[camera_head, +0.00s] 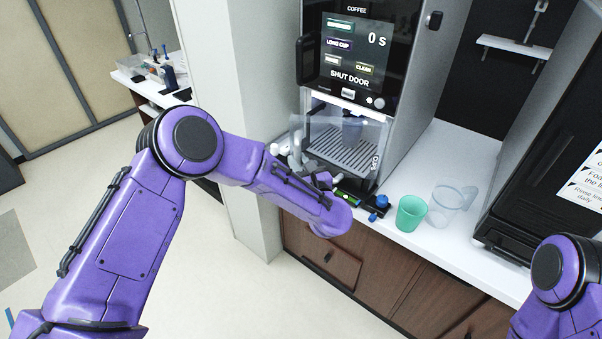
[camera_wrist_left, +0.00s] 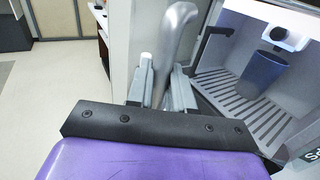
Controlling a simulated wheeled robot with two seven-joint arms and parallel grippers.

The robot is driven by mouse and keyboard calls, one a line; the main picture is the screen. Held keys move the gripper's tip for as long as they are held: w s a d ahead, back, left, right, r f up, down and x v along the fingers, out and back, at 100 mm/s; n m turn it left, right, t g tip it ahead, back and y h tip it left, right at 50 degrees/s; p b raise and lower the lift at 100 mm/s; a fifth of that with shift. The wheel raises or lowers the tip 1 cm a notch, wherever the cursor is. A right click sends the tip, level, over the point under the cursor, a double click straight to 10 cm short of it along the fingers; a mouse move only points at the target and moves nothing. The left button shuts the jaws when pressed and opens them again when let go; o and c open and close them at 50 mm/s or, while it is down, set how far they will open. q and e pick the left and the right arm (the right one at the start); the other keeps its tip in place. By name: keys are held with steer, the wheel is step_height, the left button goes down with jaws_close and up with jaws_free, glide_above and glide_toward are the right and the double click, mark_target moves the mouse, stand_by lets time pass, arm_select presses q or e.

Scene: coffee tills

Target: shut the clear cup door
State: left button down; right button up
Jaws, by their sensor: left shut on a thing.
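The coffee machine (camera_head: 372,100) shows "SHUT DOOR" and "0 s" on its screen. Its clear cup door (camera_head: 372,128) is a see-through panel that stands open at the front of the cup bay. A dark blue cup (camera_wrist_left: 262,74) stands in the bay above the drip grate, under the spout. In the head view the left gripper (camera_head: 287,154) is partly hidden by my forearm. My right gripper is out of view; only part of that arm shows.
A green cup (camera_head: 411,213) and a clear cup (camera_head: 453,204) stand on the white counter right of the machine. Small dark and blue items (camera_head: 378,204) lie at the counter's front edge. A pale pillar (camera_head: 228,70) stands close on the left; a black machine (camera_head: 545,190) is at right.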

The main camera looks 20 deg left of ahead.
arm_select(q)
steer(key=b+x, duration=0.1)
steer(key=x, duration=0.1)
steer(key=shift+w+a+f+b, duration=0.1)
steer(key=shift+w+b, duration=0.2)
steer(key=shift+w, duration=0.1)
steer(key=shift+w+a, duration=0.1)
steer(key=shift+w, duration=0.1)
steer(key=w+a+b, duration=0.2)
steer(key=w+b, duration=0.3)
steer(key=shift+w, duration=0.35)
steer(key=shift+a, duration=0.1)
steer(key=c, duration=0.9)
jaws_free()
